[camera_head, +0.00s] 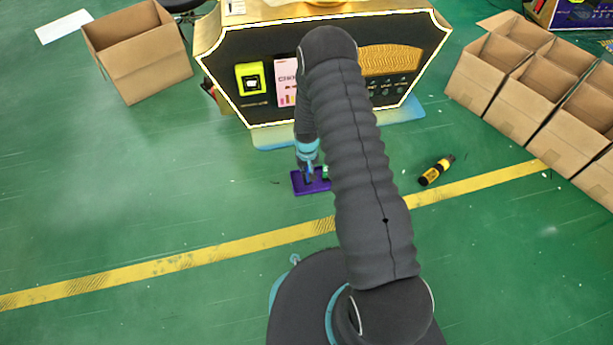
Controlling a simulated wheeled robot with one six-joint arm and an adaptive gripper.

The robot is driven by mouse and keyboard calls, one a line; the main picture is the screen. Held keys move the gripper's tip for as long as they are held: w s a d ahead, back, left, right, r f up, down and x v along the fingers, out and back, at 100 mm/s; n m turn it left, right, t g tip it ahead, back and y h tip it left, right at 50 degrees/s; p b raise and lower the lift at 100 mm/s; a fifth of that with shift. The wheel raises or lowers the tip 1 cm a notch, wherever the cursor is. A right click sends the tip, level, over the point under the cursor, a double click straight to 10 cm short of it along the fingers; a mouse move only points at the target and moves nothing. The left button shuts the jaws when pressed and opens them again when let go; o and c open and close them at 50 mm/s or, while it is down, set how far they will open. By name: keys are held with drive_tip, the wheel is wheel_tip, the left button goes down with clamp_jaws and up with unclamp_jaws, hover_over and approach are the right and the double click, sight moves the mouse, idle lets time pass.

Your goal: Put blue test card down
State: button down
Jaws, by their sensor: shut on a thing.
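My gripper (309,175) is small in the head view, just in front of the vending machine and partly behind my arm. It points down and is shut on the blue test card (299,187), which shows as a flat blue-purple rectangle at the fingertips. The card's right end is hidden behind my arm. A small green bit shows beside the fingers. I cannot tell whether the card touches the green floor or is held a little above it.
A black and gold vending machine (232,50) stands at the back on a blue base. An open cardboard box (150,65) is at the left, divided boxes (507,122) at the right. A yellow-black bottle-like item (436,170) lies on the floor.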

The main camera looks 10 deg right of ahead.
drive_tip(key=shift+f, duration=0.95)
drive_tip(key=shift+f, duration=0.2)
drive_tip(key=c, duration=1.3)
unclamp_jaws()
